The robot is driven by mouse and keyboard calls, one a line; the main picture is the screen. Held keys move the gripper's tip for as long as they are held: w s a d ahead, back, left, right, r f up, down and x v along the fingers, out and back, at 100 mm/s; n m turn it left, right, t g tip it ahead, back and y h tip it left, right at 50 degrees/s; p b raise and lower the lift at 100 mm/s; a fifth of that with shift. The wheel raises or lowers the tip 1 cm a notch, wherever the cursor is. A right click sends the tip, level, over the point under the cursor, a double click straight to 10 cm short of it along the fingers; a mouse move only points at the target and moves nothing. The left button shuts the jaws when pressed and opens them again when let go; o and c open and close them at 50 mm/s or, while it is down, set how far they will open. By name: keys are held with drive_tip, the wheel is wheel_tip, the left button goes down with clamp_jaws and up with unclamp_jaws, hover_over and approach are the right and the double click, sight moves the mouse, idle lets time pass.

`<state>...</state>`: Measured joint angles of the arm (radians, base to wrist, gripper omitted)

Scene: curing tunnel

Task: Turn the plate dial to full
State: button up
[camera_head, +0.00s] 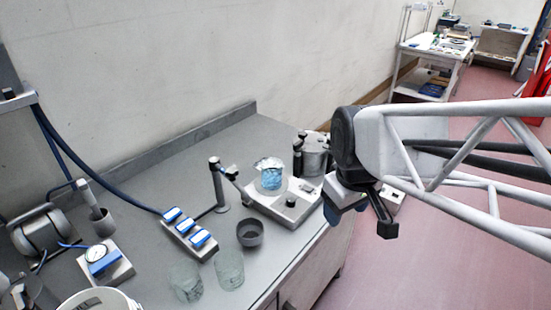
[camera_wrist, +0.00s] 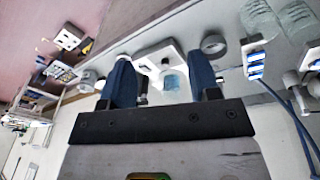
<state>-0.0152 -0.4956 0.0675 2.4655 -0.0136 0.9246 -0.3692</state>
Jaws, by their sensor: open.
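The hot plate (camera_head: 272,208) is a pale flat unit on the grey bench near its right edge. Its small dark dial (camera_head: 290,203) sits on the front part; I cannot read its setting. A foil-topped beaker of blue liquid (camera_head: 270,178) stands on the plate. My gripper (camera_head: 345,207) is to the right of the plate, apart from it, partly hidden by my arm. In the wrist view its two blue fingers (camera_wrist: 162,82) are spread and empty, with the hot plate (camera_wrist: 152,52) and the blue beaker (camera_wrist: 171,80) seen beyond and between them.
A metal pot (camera_head: 315,155) stands behind the plate. A stand post (camera_head: 218,185) and a blue-and-white block strip (camera_head: 188,235) are to its left. A dark bowl (camera_head: 250,233) and two glass beakers (camera_head: 229,268) stand in front. The bench edge is close on the right.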

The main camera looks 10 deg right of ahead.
drive_tip(key=w+a+f+n+g, duration=0.15)
drive_tip(key=w+f+n, duration=0.25)
drive_tip(key=w+n, duration=0.65)
drive_tip(key=n, duration=0.9)
hover_over(291, 199)
drive_tip(key=shift+g, duration=0.45)
wheel_tip(291, 199, down, 8)
drive_tip(key=shift+f, duration=0.1)
drive_tip(key=shift+w+a+f+n, duration=0.1)
drive_tip(key=shift+w+f+n, duration=0.1)
drive_tip(key=shift+n, duration=0.25)
drive_tip(key=shift+s+f, duration=0.15)
drive_tip(key=shift+f, duration=3.7)
drive_tip(key=c, duration=0.9)
